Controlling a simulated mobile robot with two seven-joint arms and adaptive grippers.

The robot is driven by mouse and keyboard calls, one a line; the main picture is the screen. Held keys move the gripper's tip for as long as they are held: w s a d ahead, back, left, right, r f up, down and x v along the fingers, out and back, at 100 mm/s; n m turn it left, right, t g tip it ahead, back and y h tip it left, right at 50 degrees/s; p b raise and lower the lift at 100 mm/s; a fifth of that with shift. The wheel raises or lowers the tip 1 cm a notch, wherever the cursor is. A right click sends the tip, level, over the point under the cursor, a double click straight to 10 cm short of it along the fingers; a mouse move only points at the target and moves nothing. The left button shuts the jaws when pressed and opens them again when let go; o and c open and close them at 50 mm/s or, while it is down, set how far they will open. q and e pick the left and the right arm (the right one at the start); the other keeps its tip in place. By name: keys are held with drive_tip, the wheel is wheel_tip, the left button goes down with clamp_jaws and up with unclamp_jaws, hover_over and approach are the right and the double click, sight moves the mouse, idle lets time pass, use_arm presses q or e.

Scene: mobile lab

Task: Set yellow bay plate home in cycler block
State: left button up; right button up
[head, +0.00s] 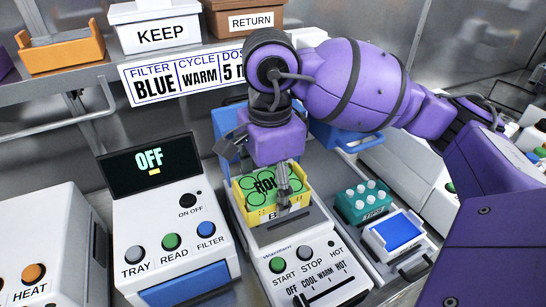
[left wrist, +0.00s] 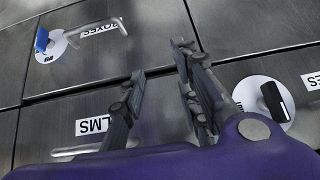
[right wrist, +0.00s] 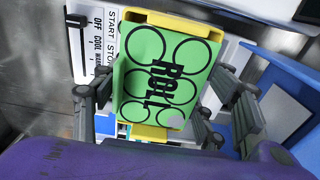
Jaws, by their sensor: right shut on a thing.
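The yellow bay plate (head: 249,200) has a green top with black circles and the word ROLL. It is at the rear top of the white cycler block (head: 296,248), and I cannot tell whether it rests fully down. My right gripper (head: 284,192) comes down over the plate and is shut on it. In the right wrist view the plate (right wrist: 165,75) lies between the two fingers of the right gripper (right wrist: 168,100). My left gripper (left wrist: 160,64) is open and empty, in front of metal drawers, and is not in the head view.
A white reader (head: 172,240) with an OFF screen stands left of the block. A teal rack (head: 350,208) and a blue-topped white tray (head: 398,235) are close on its right. Blue bins stand behind. A shelf above holds the KEEP box (head: 155,32) and RETURN box (head: 245,20).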

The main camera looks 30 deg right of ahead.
drive_tip(key=w+d+f, duration=0.1)
drive_tip(key=f, duration=0.1)
drive_tip(key=w+d+f, duration=0.1)
drive_tip(key=f, duration=0.1)
drive_tip(key=w+d+f, duration=0.2)
drive_tip(key=shift+w+d, duration=0.1)
drive_tip(key=shift+w+d+f, duration=0.1)
drive_tip(key=shift+d+f, duration=0.05)
drive_tip(key=shift+f, duration=0.75)
drive_tip(key=shift+w+d+f, duration=0.1)
drive_tip(key=shift+f, duration=0.8)
drive_tip(key=shift+f, duration=0.2)
drive_tip(key=o, duration=1.2)
wheel_tip(320, 180, up, 8)
